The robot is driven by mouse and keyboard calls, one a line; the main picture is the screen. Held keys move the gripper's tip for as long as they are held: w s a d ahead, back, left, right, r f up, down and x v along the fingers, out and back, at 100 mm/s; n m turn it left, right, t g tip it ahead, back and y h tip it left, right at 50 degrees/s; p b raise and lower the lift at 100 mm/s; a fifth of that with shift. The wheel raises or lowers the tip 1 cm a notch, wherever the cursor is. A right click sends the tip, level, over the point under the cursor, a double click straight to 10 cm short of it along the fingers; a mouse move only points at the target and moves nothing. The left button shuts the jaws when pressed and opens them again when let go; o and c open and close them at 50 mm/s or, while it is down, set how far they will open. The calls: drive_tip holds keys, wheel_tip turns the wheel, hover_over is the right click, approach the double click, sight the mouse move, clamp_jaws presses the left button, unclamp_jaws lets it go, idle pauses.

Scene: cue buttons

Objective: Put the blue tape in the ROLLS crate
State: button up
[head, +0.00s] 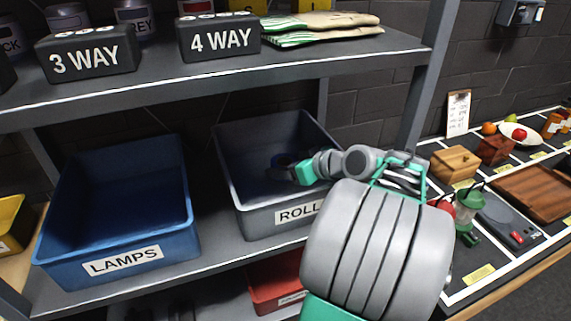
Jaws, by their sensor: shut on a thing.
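The grey ROLLS crate (257,222) stands on the shelf in the middle of the head view, its label partly covered by my arm. My gripper (281,170) reaches into the crate's opening from the right. It is shut on the blue tape (284,159), of which only a small dark blue part shows. The rest of the tape is hidden by the fingers. I cannot tell whether the tape touches the crate floor.
A blue LAMPS crate (62,262) stands to the left, apparently empty. A shelf above (160,86) holds 3 WAY (87,53) and 4 WAY (219,37) boxes. A red crate (272,284) is below. A counter with several items is at right.

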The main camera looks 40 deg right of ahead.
drive_tip(key=shift+f+b, duration=0.35)
drive_tip(key=shift+b, duration=0.1)
drive_tip(key=shift+f, duration=0.25)
drive_tip(key=o, duration=1.4)
drive_tip(key=shift+r, duration=0.15)
drive_tip(key=shift+r+p, duration=0.3)
drive_tip(key=shift+r, duration=0.05)
drive_tip(key=v, duration=1.2)
drive_tip(key=shift+r, duration=0.15)
